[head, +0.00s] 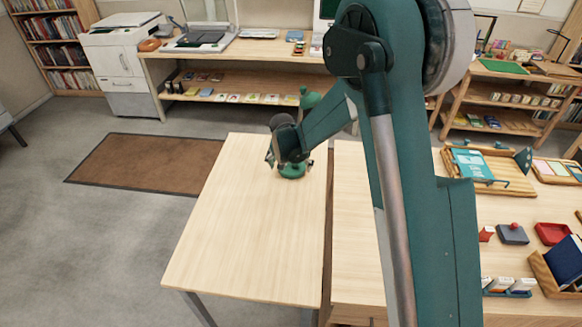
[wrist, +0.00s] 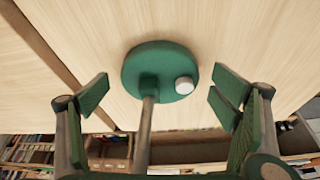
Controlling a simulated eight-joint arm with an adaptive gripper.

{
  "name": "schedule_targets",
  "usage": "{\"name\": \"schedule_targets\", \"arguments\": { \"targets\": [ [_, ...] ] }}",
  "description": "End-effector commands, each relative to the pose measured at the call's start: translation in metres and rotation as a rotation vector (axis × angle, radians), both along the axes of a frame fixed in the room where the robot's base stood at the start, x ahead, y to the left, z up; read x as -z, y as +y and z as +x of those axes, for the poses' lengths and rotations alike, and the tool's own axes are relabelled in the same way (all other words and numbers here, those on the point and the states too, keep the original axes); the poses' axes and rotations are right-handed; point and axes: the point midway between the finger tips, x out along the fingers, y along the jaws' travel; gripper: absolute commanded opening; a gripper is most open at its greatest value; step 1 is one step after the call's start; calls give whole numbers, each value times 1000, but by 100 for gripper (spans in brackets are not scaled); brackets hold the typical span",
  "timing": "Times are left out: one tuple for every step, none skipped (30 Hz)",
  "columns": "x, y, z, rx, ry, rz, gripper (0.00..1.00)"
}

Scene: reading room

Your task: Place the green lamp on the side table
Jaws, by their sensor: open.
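The green lamp stands upright on the pale wooden side table (head: 235,225), near its far right corner. Its round green base (head: 292,171) and green shade (head: 309,98) show in the head view, with my arm hiding most of the stem. In the wrist view the base (wrist: 160,70) with a white knob appears flat on the wood, and the thin stem (wrist: 147,125) runs between my fingers. My gripper (head: 290,161) is open around the stem, just above the base. In the wrist view the fingers of my gripper (wrist: 160,98) are spread, with clear gaps on both sides of the stem.
A second pale table (head: 352,230) stands close on the right, across a narrow gap, with trays and small boxes at its right. A low shelf bench (head: 240,70) stands behind. A brown mat (head: 145,165) lies on the floor. Most of the side table's top is bare.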

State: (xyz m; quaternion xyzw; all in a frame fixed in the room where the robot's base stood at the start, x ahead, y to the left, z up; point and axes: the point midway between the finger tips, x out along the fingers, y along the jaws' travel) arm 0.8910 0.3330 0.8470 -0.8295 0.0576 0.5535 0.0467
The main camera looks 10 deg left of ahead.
Motion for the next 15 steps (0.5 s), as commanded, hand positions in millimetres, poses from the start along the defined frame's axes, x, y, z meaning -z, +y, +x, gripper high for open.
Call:
{"name": "schedule_targets", "arguments": {
  "targets": [
    [-5,0,-2,0,0,0,86],
    [-8,0,-3,0,0,0,86],
    [-12,0,-5,0,0,0,86],
    [-15,0,-7,0,0,0,86],
    [-19,1,-8,0,0,0,86],
    [-24,1,-10,0,0,0,86],
    [-27,1,-11,0,0,0,86],
    [-31,2,-13,0,0,0,86],
    [-37,2,-15,0,0,0,86],
    [-40,2,-17,0,0,0,86],
    [-44,2,-18,0,0,0,86],
    [-49,2,-21,0,0,0,86],
    [-53,3,-22,0,0,0,86],
    [-57,3,-24,0,0,0,86],
    [-62,3,-26,-1,0,0,86]
  ]
}}
